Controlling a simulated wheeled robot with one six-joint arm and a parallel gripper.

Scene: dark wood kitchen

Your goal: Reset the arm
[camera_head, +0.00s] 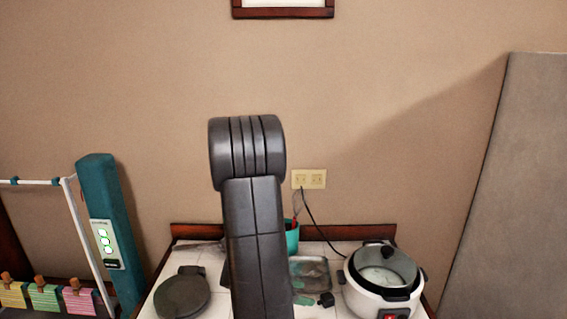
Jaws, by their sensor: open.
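My arm (255,230) rises from the bottom edge through the middle of the head view. Its dark grey upper joint (247,152) stands in front of the beige wall, above the white tiled counter. My gripper is not in this view, so whether it holds anything is not shown. The arm hides part of the counter behind it.
A white rice cooker (383,283) with a glass lid stands right on the counter. A dark round pan or lid (182,294) lies left. A teal cup (291,238) and a grey tray (310,272) are behind the arm. A grey panel (520,200) stands right.

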